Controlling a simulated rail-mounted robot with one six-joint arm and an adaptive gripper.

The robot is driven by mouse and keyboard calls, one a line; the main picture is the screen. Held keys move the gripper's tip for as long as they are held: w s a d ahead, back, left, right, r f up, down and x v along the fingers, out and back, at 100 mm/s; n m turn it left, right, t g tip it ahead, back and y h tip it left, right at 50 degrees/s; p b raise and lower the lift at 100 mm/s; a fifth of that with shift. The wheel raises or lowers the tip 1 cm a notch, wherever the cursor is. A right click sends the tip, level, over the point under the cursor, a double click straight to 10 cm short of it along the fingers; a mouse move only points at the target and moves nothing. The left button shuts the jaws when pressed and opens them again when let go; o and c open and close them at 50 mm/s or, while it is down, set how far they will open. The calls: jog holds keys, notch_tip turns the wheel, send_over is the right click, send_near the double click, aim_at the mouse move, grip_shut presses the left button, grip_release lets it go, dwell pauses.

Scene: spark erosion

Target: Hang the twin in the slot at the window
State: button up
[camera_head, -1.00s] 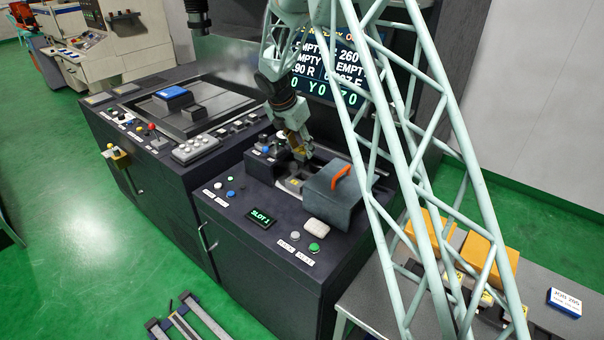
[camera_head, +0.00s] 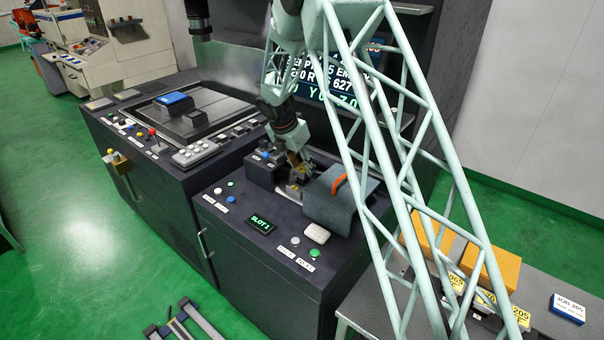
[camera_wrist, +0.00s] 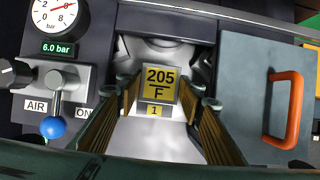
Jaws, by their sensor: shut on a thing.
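My gripper (camera_head: 299,172) is low over the recess at the window, between a dark control block and a grey lidded cover. In the wrist view its two brass-coloured fingers (camera_wrist: 166,98) stand either side of a piece with a yellow tag reading "205 F" (camera_wrist: 159,82), which I take as the twin. The gripper is shut on it. A bright metal recess (camera_wrist: 160,48) surrounds the piece. Whether the piece is seated in the slot cannot be told. A small display reads "SLOT 1" (camera_head: 261,224).
The grey cover (camera_head: 338,207) with an orange handle (camera_wrist: 284,110) stands close on the right. An air lever with a blue knob (camera_wrist: 53,127) and a gauge (camera_wrist: 58,14) are close on the left. Yellow blocks (camera_head: 490,264) and a "JOB 205" box (camera_head: 568,308) lie on the right bench.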

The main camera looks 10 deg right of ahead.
aim_at(301, 170)
jog(key=shift+f, duration=1.5)
jog(key=shift+f, duration=0.1)
jog(key=o, duration=1)
jog(key=shift+o, duration=0.2)
jog(key=v, duration=1.2)
jog(key=shift+p, duration=0.35)
